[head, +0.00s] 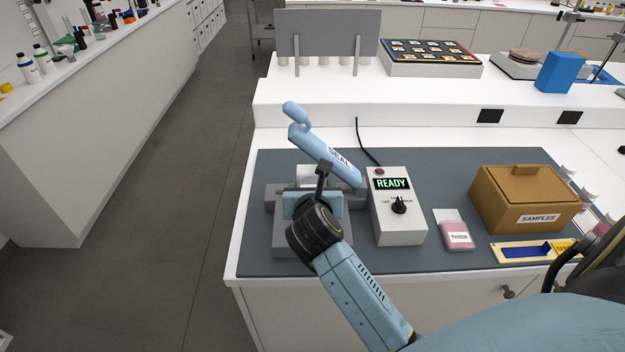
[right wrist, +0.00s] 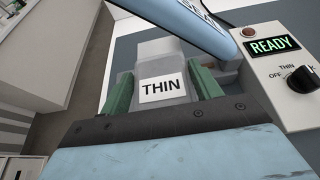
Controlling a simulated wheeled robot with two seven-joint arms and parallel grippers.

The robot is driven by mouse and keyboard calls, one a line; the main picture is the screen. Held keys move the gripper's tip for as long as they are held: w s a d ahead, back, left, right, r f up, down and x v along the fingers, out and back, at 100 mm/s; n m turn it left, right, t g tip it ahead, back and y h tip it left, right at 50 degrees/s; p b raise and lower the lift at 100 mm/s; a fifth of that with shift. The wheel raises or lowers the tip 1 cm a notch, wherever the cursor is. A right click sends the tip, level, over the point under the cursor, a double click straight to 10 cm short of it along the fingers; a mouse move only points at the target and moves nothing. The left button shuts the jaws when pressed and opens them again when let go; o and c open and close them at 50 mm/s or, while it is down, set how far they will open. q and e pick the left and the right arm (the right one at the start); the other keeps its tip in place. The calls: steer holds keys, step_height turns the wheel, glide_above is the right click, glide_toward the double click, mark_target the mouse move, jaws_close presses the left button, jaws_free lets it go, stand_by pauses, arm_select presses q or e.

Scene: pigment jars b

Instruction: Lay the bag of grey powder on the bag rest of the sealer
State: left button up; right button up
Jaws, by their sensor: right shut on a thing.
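My right gripper (head: 311,187) is over the sealer (head: 283,240), with its wrist hiding much of the machine in the head view. In the right wrist view its green fingers (right wrist: 159,92) are shut on a pale grey bag (right wrist: 152,49) labelled THIN. The bag lies between the fingers, its clear end pointing away, below the blue SEAL lever (head: 335,163). The lever is raised at a slant. The bag rest is largely hidden by my gripper, and I cannot tell whether the bag touches it. My left gripper is out of view.
A control box (head: 399,230) with a lit READY display and a knob stands right of the sealer. Beyond it are a pink bag labelled THICK (head: 456,230), a brown SAMPLES box (head: 525,200) and a cream tray (head: 508,254). A black cable (head: 364,148) runs behind.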

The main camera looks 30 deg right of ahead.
step_height(320, 180, down, 4)
steer(key=b, duration=0.2)
steer(key=shift+s+a+f+b, duration=0.1)
steer(key=shift+f+b, duration=0.15)
steer(key=shift+b, duration=0.1)
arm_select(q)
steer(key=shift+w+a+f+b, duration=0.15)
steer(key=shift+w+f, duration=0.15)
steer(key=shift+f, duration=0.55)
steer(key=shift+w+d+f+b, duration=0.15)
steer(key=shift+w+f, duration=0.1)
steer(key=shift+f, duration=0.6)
arm_select(e)
steer(key=shift+f, duration=0.45)
arm_select(q)
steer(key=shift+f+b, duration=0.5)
steer(key=shift+b, duration=0.05)
arm_select(e)
steer(key=shift+f, duration=0.8)
steer(key=o, duration=1.1)
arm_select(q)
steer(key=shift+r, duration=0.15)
arm_select(e)
steer(key=shift+r, duration=0.15)
step_height(320, 180, up, 6)
steer(key=p, duration=0.6)
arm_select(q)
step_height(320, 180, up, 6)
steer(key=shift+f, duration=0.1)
